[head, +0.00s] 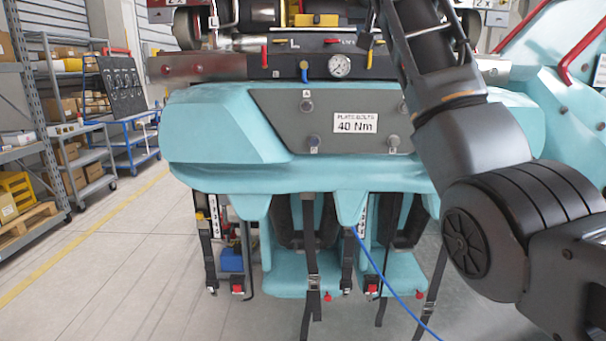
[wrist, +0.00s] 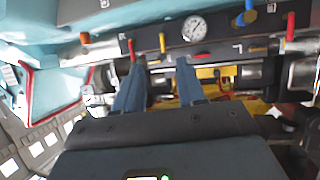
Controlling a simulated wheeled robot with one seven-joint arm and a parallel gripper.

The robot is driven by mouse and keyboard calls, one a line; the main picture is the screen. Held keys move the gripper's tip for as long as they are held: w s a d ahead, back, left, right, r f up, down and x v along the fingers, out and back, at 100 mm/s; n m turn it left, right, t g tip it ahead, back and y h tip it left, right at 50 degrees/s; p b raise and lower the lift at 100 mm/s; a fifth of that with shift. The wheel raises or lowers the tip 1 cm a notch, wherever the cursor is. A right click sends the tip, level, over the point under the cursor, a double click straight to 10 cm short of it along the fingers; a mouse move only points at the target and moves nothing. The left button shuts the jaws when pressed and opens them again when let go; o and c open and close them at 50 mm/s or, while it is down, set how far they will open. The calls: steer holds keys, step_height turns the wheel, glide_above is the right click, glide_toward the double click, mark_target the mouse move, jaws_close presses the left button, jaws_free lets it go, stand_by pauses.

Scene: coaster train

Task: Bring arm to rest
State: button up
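My arm rises across the right side of the head view, in front of the teal coaster car (head: 215,130). Its far end reaches up to the top edge, where the gripper is not clearly seen. In the wrist view my gripper (wrist: 161,64) shows two blue-grey fingers set apart with nothing between them. Beyond the fingers is a dark control panel (head: 285,62) with a round gauge (head: 340,65), which also shows in the wrist view (wrist: 195,28). I cannot tell how far the fingertips are from the panel.
Coloured levers stick out of the panel, including a blue one (head: 304,72). A grey plate (head: 330,105) labelled 40 Nm is below. Straps and a blue cable (head: 385,280) hang under the car. Shelves (head: 45,100) and a blue cart (head: 130,135) stand left; the floor between is clear.

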step_height(320, 180, down, 28)
steer(key=s+n+y, duration=0.2)
steer(key=s, duration=0.1)
steer(key=s+d+f+y, duration=0.1)
steer(key=s+f, duration=0.7)
steer(key=f, duration=0.3)
steer(key=s+f+y, duration=0.1)
steer(key=s+f, duration=0.7)
steer(key=f, duration=0.4)
steer(key=s+d+f, duration=0.2)
steer(key=s+f, duration=0.2)
steer(key=s, duration=1)
steer(key=s+d+f, duration=0.2)
steer(key=s+f, duration=0.1)
steer(key=s, duration=1)
steer(key=s+d+r, duration=0.1)
steer(key=s+r, duration=0.2)
steer(key=s, duration=0.4)
steer(key=s+r+t, duration=0.1)
steer(key=s+r, duration=0.3)
steer(key=s, duration=0.3)
steer(key=s+d+r+h, duration=0.1)
steer(key=s+r, duration=0.3)
steer(key=s, duration=0.4)
steer(key=shift+d, duration=0.35)
